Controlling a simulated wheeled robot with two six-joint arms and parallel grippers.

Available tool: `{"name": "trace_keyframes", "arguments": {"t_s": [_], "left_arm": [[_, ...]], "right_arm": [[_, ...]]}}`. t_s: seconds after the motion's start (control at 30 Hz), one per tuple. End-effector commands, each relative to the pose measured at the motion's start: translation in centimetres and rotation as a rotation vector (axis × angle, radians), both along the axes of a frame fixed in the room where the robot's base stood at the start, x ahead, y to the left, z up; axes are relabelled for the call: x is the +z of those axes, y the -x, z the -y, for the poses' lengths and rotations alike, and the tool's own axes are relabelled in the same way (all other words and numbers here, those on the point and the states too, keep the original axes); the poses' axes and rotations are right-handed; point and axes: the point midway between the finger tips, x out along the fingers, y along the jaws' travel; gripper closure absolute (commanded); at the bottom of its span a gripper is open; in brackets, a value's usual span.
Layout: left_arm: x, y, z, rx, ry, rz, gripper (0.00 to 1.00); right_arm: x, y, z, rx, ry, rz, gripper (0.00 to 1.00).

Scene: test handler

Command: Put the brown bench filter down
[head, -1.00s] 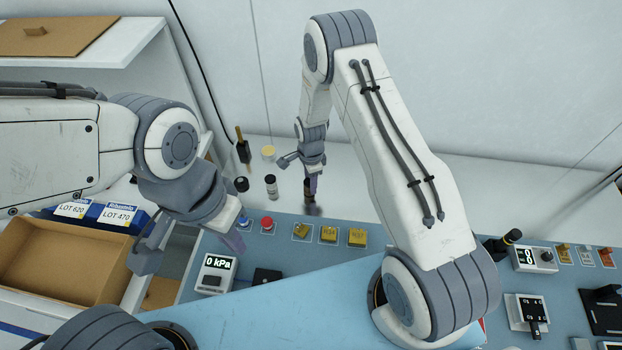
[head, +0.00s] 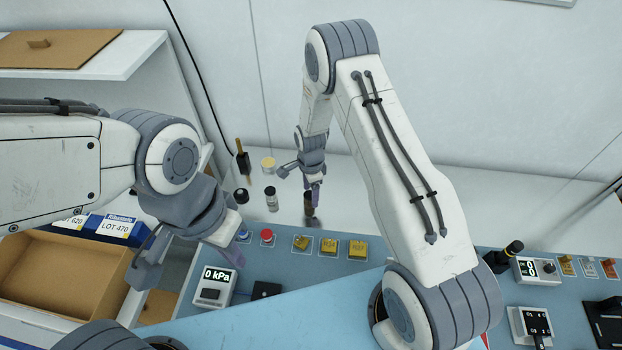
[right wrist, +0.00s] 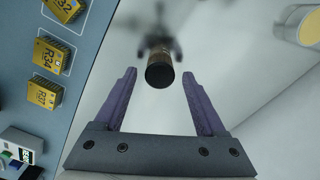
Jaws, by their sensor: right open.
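The brown bench filter (head: 308,204), a small brown cylinder with a dark end, stands on the pale glossy surface behind the blue bench. My right gripper (head: 315,188) is close to it, its purple fingers next to the filter's upper part. In the right wrist view, the filter (right wrist: 160,68) shows end-on between and beyond the fingertips of the open right gripper (right wrist: 159,76), with a gap on both sides. My left gripper (head: 188,262) hangs above the left end of the bench; I see one purple finger clearly and cannot tell how far it is open.
A clear dark-capped vial (head: 272,200), a black cap (head: 241,196), a yellow-topped jar (head: 268,165) and a brown-handled tool (head: 242,158) stand left of the filter. Yellow blocks (head: 329,246) line the bench edge. The pale surface right of the filter looks clear.

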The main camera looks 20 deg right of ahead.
Motion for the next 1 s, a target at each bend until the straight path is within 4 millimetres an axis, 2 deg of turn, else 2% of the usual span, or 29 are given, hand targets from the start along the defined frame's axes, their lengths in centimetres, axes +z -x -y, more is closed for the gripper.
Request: {"name": "trace_keyframes", "arguments": {"t_s": [0.1, 0.4, 0.63, 0.73, 0.87, 0.97, 1.0], "left_arm": [[-1.3, 0.0, 0.0, 0.002, -0.001, -0.001, 1.0], [-3.3, 0.0, 0.0, 0.005, -0.001, -0.001, 1.0], [-3.9, 0.0, 0.0, 0.007, -0.001, -0.001, 1.0], [-3.9, 0.0, 0.0, 0.007, -0.001, -0.001, 1.0], [-3.9, 0.0, 0.0, 0.007, -0.001, -0.001, 1.0], [-3.9, 0.0, 0.0, 0.007, -0.001, -0.001, 1.0], [-3.9, 0.0, 0.0, 0.007, -0.001, -0.001, 1.0]], "right_arm": [[1.8, -0.1, 0.0, 0.0, 0.0, 0.005, 0.27], [7.7, -0.1, 0.0, 0.0, 0.0, 0.005, 0.27], [10.4, 0.0, 0.0, 0.002, 0.0, 0.001, 0.27], [11.7, 0.6, -0.8, 0.057, -0.002, 0.002, 0.27], [15.5, 3.3, -4.0, 0.323, -0.009, 0.015, 0.27], [19.2, 7.8, -7.2, 0.665, -0.018, 0.026, 0.27], [20.7, 9.9, -8.3, 0.817, -0.021, 0.033, 0.27]]}}
